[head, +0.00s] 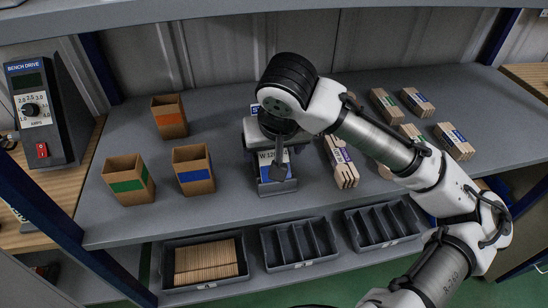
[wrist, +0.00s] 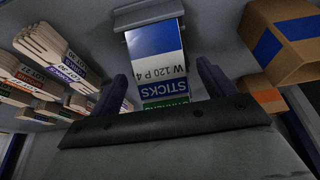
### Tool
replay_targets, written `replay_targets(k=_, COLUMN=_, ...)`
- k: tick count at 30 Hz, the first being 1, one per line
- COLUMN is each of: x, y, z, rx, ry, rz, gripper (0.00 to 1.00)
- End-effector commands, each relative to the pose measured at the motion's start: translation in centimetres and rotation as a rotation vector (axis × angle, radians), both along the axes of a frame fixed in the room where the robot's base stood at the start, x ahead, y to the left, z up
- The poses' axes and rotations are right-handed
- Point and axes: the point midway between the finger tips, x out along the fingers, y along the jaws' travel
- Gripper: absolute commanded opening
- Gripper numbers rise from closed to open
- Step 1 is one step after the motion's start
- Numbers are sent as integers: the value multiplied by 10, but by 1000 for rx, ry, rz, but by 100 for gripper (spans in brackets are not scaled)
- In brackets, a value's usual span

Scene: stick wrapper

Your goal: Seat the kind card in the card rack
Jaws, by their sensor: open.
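A kind card (wrist: 158,52) with blue and white bands reads "STICKS W 120 P 4" in the wrist view, upside down. In the head view its white "W 12" part (head: 266,157) shows below my gripper, the rest partly hidden. Its blue end lies by a grey holder (wrist: 128,22), which also shows in the head view (head: 277,188); I cannot tell whether this is the card rack. My gripper (wrist: 165,82) is open, with one dark finger on each side of the card. Contact cannot be told. A green label (wrist: 165,104) shows beyond "STICKS".
Open boxes with green (head: 128,184), blue (head: 194,175) and orange (head: 170,119) labels stand left of my gripper. Several banded stick bundles (head: 455,141) lie to the right. Below are a bin of sticks (head: 207,284) and divided bins (head: 299,263). Bare shelf lies left of the boxes.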

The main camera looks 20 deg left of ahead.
Motion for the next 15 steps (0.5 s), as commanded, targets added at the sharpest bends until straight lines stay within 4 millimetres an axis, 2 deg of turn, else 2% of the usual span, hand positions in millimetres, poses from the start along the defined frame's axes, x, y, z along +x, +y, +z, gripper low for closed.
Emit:
replay_targets(k=7, x=1, y=0, z=-2, rx=0, ry=0, rz=1, gripper=82)
replay_targets(k=15, x=0, y=0, z=-2, rx=0, ry=0, rz=0, gripper=46)
